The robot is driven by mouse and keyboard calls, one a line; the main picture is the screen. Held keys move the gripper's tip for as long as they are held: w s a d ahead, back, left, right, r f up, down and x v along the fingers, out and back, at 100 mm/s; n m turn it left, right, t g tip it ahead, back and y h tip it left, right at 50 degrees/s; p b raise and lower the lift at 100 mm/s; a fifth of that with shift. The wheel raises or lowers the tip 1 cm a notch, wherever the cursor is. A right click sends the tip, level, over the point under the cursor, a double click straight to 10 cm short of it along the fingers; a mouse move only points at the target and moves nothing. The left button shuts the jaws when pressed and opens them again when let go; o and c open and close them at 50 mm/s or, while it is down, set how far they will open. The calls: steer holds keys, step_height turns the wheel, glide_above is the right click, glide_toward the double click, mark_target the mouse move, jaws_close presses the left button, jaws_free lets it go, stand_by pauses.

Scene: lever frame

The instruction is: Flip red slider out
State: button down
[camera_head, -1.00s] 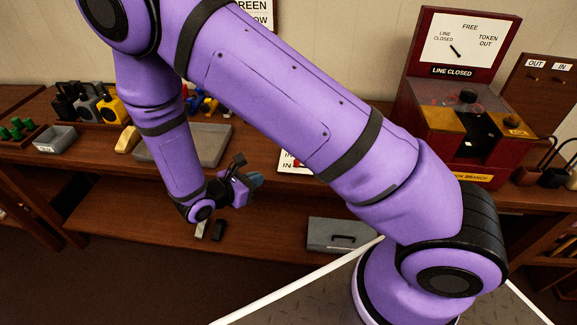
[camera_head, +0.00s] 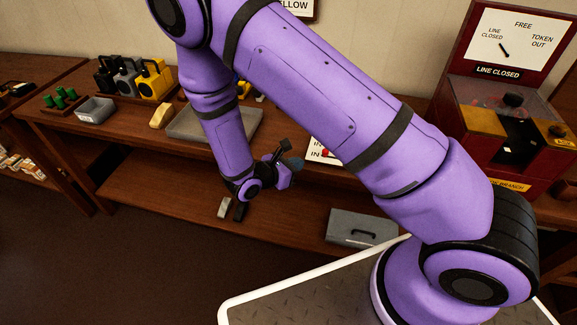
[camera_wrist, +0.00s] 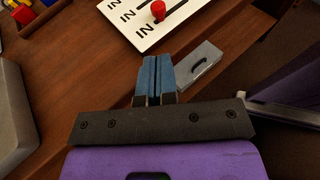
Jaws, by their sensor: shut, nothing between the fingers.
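The red slider knob (camera_wrist: 158,10) stands on a white plate (camera_wrist: 143,40) marked with several "IN" labels, at the top of the wrist view. In the head view only a bit of the red knob (camera_head: 325,153) and part of the plate (camera_head: 316,147) show beside my arm; the rest is hidden behind it. My gripper (camera_head: 297,163) is in front of the bench edge, just left of and below the plate. In the wrist view its blue fingers (camera_wrist: 156,62) are shut with nothing between them, below the plate and apart from the knob.
A grey case (camera_head: 362,227) lies on the lower shelf. A red token machine (camera_head: 500,110) reading "LINE CLOSED" stands to the right.

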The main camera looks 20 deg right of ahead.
steer(key=x, duration=0.5)
steer(key=r+x, duration=0.1)
steer(key=x, duration=0.2)
steer(key=shift+w+d, duration=0.1)
steer(key=shift+d, duration=0.25)
steer(key=s+d, duration=0.1)
steer(key=d, duration=0.1)
steer(key=s+d, duration=0.2)
steer(key=shift+d, duration=0.1)
steer(key=shift+w, duration=0.1)
